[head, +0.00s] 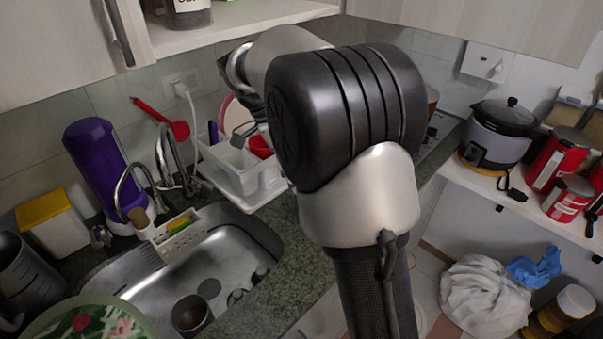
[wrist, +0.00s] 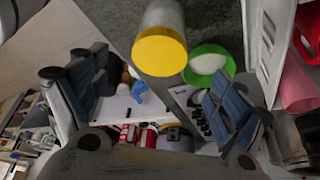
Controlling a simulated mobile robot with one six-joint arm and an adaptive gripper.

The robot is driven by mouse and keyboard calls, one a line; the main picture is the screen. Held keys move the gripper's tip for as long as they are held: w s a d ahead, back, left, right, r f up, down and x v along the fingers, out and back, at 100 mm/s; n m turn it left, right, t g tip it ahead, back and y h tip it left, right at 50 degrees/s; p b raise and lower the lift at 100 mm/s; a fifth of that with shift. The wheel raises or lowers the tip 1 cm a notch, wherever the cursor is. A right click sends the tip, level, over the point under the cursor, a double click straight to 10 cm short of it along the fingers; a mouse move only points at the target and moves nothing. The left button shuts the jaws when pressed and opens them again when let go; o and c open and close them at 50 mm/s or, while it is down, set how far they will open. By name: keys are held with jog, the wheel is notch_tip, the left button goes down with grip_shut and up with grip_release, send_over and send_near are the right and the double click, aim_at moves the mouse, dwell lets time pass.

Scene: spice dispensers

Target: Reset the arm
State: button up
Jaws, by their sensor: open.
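My gripper (wrist: 157,80) shows in the wrist view with its two dark fingers spread wide apart at left and right. It is open and nothing is held between the fingers. A yellow-ended cylinder (wrist: 160,52) and a green-rimmed round container with white inside (wrist: 208,62) appear beyond the fingertips, apart from them. In the head view my bent arm fills the middle in front of the counter, and it hides most or all of the gripper.
A sink (head: 165,285) and a white dish rack (head: 240,172) lie left of my arm. A rice cooker (head: 500,135) and red cans (head: 557,160) stand on the right shelf. A dark-labelled jar (head: 188,14) stands on the upper shelf. A white bag (head: 483,297) lies lower right.

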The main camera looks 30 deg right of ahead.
jog(key=s+a+r+n+t+y, duration=0.1)
jog(key=s+a+r+n+t, duration=0.15)
jog(key=s+n, duration=0.4)
jog(key=s+a+r+n+t+y, duration=0.1)
jog(key=s+a+r+n, duration=0.35)
jog(key=s, duration=0.35)
jog(key=s+a+f+n+t+y, duration=0.1)
jog(key=s+a+f+n, duration=0.1)
jog(key=s+n, duration=0.3)
jog(key=s+a+f+n+t+y, duration=0.1)
jog(key=s+f+n, duration=0.2)
jog(key=s+n, duration=0.2)
jog(key=shift+s+a+n, duration=0.35)
jog(key=shift+s+n, duration=0.05)
jog(key=shift+s, duration=0.7)
